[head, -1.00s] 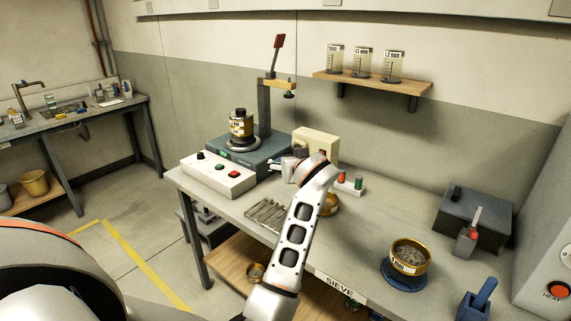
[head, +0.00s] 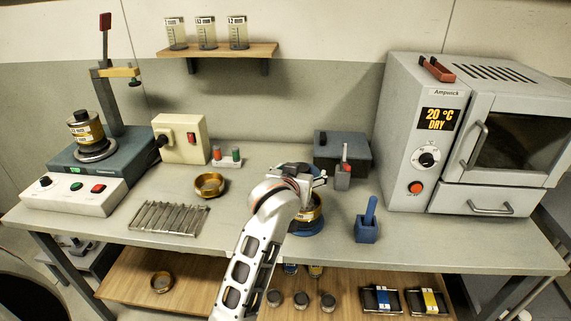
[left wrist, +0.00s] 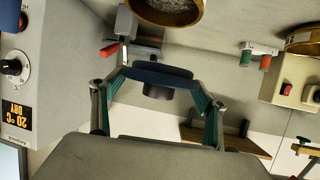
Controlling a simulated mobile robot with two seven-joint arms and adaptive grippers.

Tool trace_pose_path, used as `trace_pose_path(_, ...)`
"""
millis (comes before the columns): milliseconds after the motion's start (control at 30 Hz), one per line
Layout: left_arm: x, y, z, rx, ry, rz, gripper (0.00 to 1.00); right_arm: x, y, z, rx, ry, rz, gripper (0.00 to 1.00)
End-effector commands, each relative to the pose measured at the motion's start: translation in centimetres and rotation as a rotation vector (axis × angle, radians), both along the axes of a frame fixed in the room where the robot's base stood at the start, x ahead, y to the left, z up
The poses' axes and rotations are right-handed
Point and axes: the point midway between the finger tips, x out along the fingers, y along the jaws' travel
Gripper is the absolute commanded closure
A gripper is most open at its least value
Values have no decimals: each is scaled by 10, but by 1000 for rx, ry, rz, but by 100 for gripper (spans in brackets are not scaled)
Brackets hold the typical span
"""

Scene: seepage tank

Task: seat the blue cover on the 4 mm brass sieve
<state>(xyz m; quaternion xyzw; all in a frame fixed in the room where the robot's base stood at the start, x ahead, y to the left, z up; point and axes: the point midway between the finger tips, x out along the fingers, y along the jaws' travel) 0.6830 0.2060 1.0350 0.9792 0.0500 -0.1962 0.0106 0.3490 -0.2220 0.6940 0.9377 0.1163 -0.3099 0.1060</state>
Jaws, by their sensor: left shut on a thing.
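A brass sieve (head: 316,212) with grey grains inside stands on a blue round base (head: 304,229) at the middle of the bench, partly hidden behind my left gripper. It also shows at the top of the left wrist view (left wrist: 168,12), cut by the edge. My left gripper (head: 314,178) is over the sieve's place in the head view. In the left wrist view its fingers (left wrist: 158,82) are shut on the blue cover (left wrist: 152,74), a dark blue disc with a round knob. The cover is apart from the sieve. My right gripper is not in view.
A blue holder with a handle (head: 367,222) and a dark grey box (head: 342,155) stand close by. The oven (head: 460,140) is at right. A brass pan (head: 209,185), a metal rack (head: 168,218) and a press with a brass stack (head: 86,130) are at left.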

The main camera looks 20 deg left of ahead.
Motion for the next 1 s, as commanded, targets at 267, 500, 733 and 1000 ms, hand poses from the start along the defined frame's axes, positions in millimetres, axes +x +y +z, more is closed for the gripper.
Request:
trace_pose_path(267, -3, -9, 0, -3, -4, -27, 53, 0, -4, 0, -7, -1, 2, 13)
trace_pose_path(500, -4, -9, 0, -4, -4, -26, 53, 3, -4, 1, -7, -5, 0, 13)
trace_pose_path(733, -4, -9, -14, -4, -3, -25, 53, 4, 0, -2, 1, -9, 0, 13)
trace_pose_path(1000, -4, -9, -41, -3, -2, -24, 53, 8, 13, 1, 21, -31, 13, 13)
